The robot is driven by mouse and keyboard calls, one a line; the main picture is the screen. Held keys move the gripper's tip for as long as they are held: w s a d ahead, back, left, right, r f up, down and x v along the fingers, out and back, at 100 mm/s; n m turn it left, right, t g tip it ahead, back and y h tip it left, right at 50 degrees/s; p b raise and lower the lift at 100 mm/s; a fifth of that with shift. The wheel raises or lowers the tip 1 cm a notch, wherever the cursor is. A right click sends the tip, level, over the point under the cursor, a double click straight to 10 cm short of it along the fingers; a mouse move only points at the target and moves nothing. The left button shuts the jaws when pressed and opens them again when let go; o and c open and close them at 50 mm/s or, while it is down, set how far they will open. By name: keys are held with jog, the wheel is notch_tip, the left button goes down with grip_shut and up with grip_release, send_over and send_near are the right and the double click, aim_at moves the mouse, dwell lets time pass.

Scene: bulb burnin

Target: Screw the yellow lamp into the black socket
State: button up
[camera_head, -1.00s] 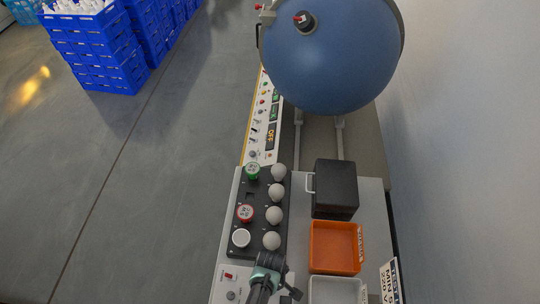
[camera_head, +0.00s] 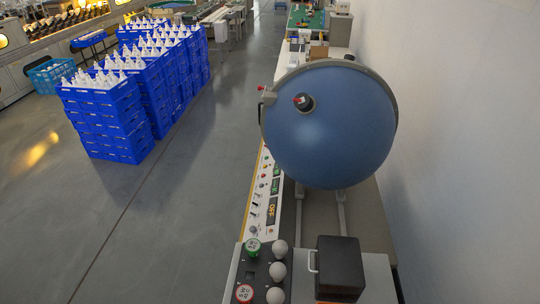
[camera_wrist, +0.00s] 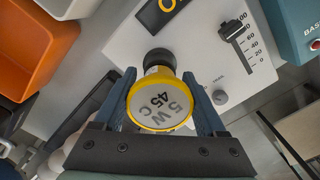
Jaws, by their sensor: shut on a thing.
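In the wrist view my gripper (camera_wrist: 162,90) is shut on the yellow lamp (camera_wrist: 150,77), one finger on each side of its yellow rim. The lamp's pale round face, marked "5 W 45 C", faces the wrist camera. A black round part (camera_wrist: 159,57) shows just behind the lamp, over the white panel. I cannot tell whether it is the black socket or the lamp's own base, nor whether lamp and socket touch. My gripper is out of the head view.
The white panel (camera_wrist: 190,55) carries a slider (camera_wrist: 236,38) with a scale. An orange bin (camera_wrist: 24,48) is at upper left in the wrist view. In the head view a black box (camera_head: 340,265), a black lamp board (camera_head: 262,268) and a big blue sphere (camera_head: 328,125) stand along the bench.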

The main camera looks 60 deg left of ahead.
jog(key=m, duration=0.5)
jog(key=shift+w+a, duration=0.1)
jog(key=shift+w, duration=0.15)
jog(key=m+b, duration=0.1)
jog(key=m, duration=0.4)
jog(key=shift+a+r+m, duration=0.1)
jog(key=shift+m, duration=0.2)
jog(key=m, duration=0.5)
jog(key=shift+w, duration=0.1)
jog(key=m+b, duration=0.1)
jog(key=m, duration=0.4)
jog(key=shift+m, duration=0.3)
jog(key=o, duration=1.3)
jog(key=shift+c, duration=0.2)
jog(key=shift+s, duration=0.25)
